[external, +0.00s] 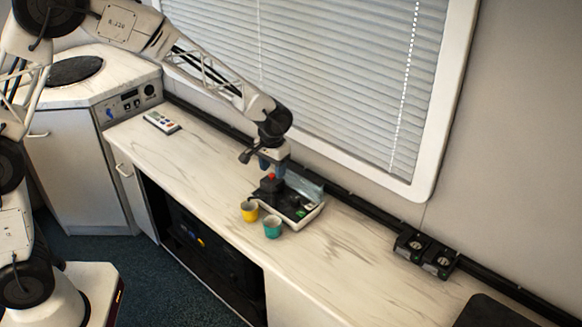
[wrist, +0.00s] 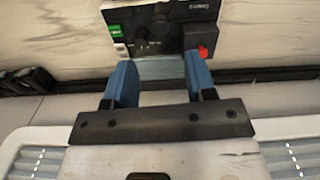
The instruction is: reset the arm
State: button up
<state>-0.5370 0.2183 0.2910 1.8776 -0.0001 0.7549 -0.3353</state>
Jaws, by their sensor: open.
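A control box (external: 304,214) with a black top and pale edges sits on the counter against the wall rail. It carries a red button (external: 271,177), which also shows in the wrist view (wrist: 203,51), and a green switch (wrist: 115,30). A dark knob or lever (wrist: 157,27) shows on its panel. My gripper (external: 271,168) is over the box, close to the red button. In the wrist view its blue fingers (wrist: 160,68) are apart with nothing between them, the right one near the red button. I cannot tell whether it touches.
A yellow cup (external: 250,212) and a teal cup (external: 272,228) stand in front of the box. A remote (external: 161,122) lies at the left. Two black units (external: 425,256) sit by the rail at the right. The window blind (external: 340,70) is behind my arm. Counter between is clear.

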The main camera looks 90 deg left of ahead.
jog(key=shift+r, duration=0.2)
dwell(0.4)
jog(key=shift+d+r, duration=0.1)
jog(key=s+d+r+m, duration=0.2)
jog(key=s+d+r, duration=0.2)
jog(key=d+r, duration=0.3)
jog(key=s+d+r+m+t, duration=0.1)
jog(key=s+d+r, duration=0.3)
jog(key=d, duration=0.4)
jog(key=s+d+r+m, duration=0.2)
jog(key=s+d+r, duration=0.2)
jog(key=d+r, duration=0.3)
jog(key=s+d+r+m, duration=0.1)
jog(key=s+d+m, duration=0.1)
jog(key=s+d, duration=0.6)
jog(key=s+d+r+m+t, duration=0.1)
jog(key=s+d+m, duration=0.2)
jog(key=s+d, duration=0.5)
jog(key=s, duration=0.6)
jog(key=shift+s+r+t, duration=0.2)
jog(key=shift+r+t, duration=0.1)
jog(key=shift+d, duration=0.1)
